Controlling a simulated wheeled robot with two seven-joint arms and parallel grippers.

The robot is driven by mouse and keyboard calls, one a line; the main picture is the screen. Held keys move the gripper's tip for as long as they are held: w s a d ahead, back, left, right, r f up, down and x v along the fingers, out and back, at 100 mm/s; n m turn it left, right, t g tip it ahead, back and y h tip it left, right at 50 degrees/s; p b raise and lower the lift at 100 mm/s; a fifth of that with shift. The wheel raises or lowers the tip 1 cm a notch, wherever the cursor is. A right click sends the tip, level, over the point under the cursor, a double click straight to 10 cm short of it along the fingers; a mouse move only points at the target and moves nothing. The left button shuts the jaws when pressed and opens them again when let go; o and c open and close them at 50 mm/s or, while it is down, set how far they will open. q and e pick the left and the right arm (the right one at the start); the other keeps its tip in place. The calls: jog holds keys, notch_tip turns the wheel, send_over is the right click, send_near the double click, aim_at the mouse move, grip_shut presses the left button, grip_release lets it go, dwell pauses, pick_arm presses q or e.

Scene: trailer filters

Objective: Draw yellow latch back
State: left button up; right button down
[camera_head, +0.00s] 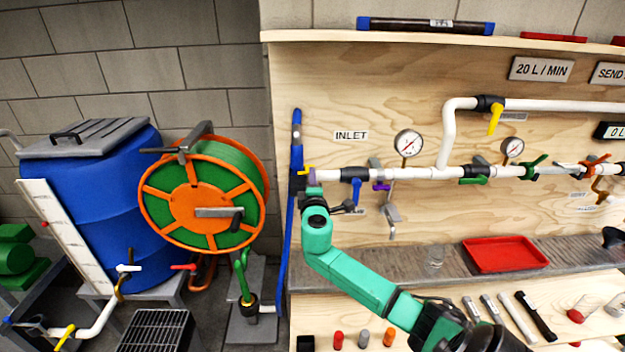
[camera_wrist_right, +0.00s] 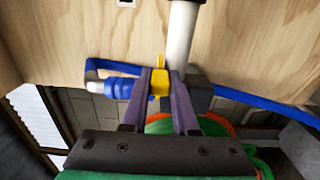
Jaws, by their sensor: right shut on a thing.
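The yellow latch (camera_head: 305,172) sits at the left end of the white inlet pipe, below the INLET label, where the blue hose joins. In the right wrist view the latch (camera_wrist_right: 159,82) stands upright between the two dark fingers of my right gripper (camera_wrist_right: 160,88). My right gripper (camera_head: 312,184) is shut on it in the head view, reaching up from below. The blue hose coupling (camera_wrist_right: 122,88) lies just left of the fingers in the wrist view. The fingers hide part of the latch. My left gripper is not in view.
The blue hose (camera_head: 293,200) hangs along the board's left edge. A blue-handled valve (camera_head: 357,188) and a pressure gauge (camera_head: 408,143) are right of my gripper. The orange-green hose reel (camera_head: 203,200) stands at left. A red tray (camera_head: 505,254) lies on the shelf.

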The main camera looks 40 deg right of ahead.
jog(key=shift+s+d+f, duration=0.1)
jog(key=shift+s+d, duration=0.55)
jog(key=shift+d, duration=0.25)
jog(key=c, duration=0.7)
grip_release()
jog(key=shift+s+d, duration=0.15)
jog(key=shift+b, duration=0.3)
jog(key=b+v, duration=0.3)
jog(key=v, duration=1.1)
jog(key=shift+s+a, duration=0.2)
jog(key=shift+a, duration=0.05)
